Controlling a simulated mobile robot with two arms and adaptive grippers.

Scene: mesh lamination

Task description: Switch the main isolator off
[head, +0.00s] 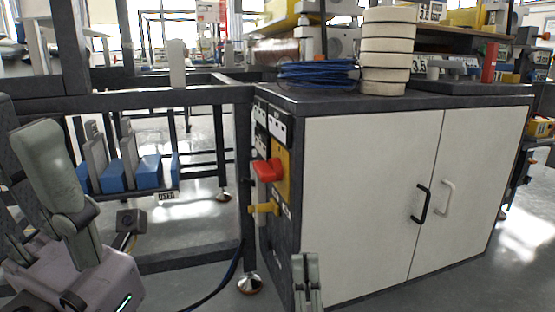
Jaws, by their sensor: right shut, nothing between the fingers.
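The main isolator is a red handle (268,170) on a yellow plate (283,168), on the narrow left side of the white-doored cabinet (365,190). The red handle juts out to the left, and I see it from an angle, so its exact setting is unclear. My right gripper (308,262) points up at the bottom of the view, in front of the cabinet's lower left corner. Its fingers are together and empty. It is below and to the right of the red handle, apart from it.
A yellow lever (265,208) sticks out just below the isolator. Dark frame legs and a rail stand left of the cabinet. Blue cable coils (318,74) and a stack of pale rings (388,52) sit on the cabinet top. The floor before the doors is clear.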

